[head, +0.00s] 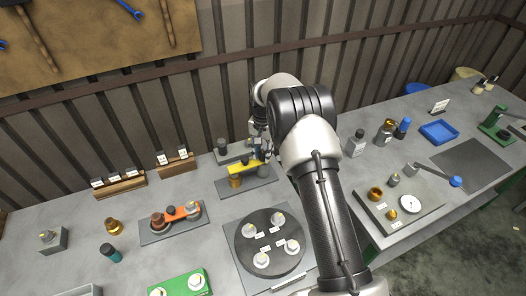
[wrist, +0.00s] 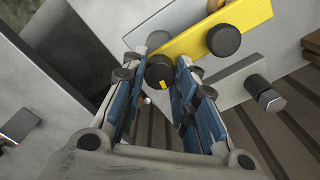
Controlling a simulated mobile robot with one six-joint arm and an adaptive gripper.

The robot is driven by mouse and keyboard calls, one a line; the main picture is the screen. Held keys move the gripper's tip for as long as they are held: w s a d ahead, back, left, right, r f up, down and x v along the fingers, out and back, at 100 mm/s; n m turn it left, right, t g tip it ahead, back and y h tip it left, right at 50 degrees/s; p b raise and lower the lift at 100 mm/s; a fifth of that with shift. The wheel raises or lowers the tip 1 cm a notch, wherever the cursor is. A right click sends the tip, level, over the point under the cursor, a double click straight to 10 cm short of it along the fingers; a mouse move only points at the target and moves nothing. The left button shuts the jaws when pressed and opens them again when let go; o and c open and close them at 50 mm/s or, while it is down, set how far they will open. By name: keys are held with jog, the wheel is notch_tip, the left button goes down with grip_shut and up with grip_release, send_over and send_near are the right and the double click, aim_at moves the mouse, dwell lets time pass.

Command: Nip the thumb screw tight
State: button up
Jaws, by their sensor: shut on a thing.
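The thumb screw (wrist: 160,72) is a dark round knob with a small yellow mark, at the upper middle of the wrist view. My gripper (wrist: 161,70) has its blue-padded fingers on both sides of the knob and is shut on it. The knob sits at the end of a yellow bar (wrist: 205,35). A second dark knob (wrist: 223,40) on the bar stands apart from my fingers. The thumb screw is hard to make out there.
Left of the fixture is a plate with an orange bar (head: 183,213). A dark round plate with white-topped parts (head: 270,242) lies in front. A grey block with a dark knob (head: 222,147) stands behind. Right of my arm is a tray with brass parts (head: 382,215).

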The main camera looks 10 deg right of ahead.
aim_at(263, 154)
jog(key=m, duration=0.3)
jog(key=shift+m, duration=0.5)
jog(key=o, duration=1)
jog(key=shift+o, duration=0.2)
jog(key=shift+r, duration=0.1)
notch_tip(263, 154, up, 12)
dwell(0.4)
